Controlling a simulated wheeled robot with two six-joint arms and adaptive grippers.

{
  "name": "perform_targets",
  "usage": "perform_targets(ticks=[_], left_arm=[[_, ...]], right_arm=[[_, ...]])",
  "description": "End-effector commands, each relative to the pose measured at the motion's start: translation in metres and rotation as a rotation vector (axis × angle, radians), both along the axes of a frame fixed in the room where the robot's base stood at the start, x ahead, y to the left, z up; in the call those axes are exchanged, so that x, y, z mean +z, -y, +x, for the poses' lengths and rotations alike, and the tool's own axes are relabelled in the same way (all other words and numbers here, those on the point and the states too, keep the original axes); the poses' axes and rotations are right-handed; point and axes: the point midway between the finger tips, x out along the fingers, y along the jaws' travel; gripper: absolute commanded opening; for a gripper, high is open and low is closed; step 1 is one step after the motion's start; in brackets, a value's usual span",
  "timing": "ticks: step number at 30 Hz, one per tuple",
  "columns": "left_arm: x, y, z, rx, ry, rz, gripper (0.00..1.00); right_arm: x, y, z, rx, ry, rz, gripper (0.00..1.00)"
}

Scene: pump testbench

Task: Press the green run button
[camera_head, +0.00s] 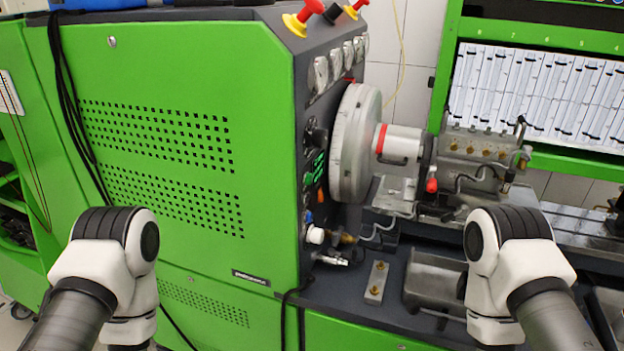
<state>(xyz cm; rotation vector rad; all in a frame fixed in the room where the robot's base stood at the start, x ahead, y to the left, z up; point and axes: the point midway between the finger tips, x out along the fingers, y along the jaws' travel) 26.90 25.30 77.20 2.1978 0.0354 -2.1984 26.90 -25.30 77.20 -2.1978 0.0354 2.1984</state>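The green pump testbench (180,150) fills the left and middle. Its dark control side faces right and shows at a steep angle. Small green parts (317,168) sit on that side, left of the large grey flywheel disc (354,143). I cannot tell which of them is the run button. An orange part (320,195) is just below them. My left and right arms show only as white and grey links at the lower left and lower right. Both grippers are out of view, so their state and distance from the panel are hidden.
Red and yellow knobs (301,18) stand on the bench's top edge. The pump (484,145) sits right of the disc. Below it are a grey metal tray (434,278) and a small plate (377,281). Black cables hang at the left.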

Motion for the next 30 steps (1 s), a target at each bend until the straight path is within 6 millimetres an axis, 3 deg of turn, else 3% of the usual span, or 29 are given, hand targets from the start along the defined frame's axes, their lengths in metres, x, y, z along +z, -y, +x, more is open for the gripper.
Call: perform_targets(ticks=[1, 6, 7, 30], left_arm=[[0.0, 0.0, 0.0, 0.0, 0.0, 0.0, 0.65], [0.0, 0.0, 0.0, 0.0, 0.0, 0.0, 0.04], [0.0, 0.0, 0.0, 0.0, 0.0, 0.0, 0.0], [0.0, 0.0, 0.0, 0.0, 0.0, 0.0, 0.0]], right_arm=[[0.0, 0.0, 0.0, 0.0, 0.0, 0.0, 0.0], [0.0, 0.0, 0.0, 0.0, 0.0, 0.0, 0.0], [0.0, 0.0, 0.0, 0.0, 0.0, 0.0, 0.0], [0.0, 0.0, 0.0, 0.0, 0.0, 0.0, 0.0]])
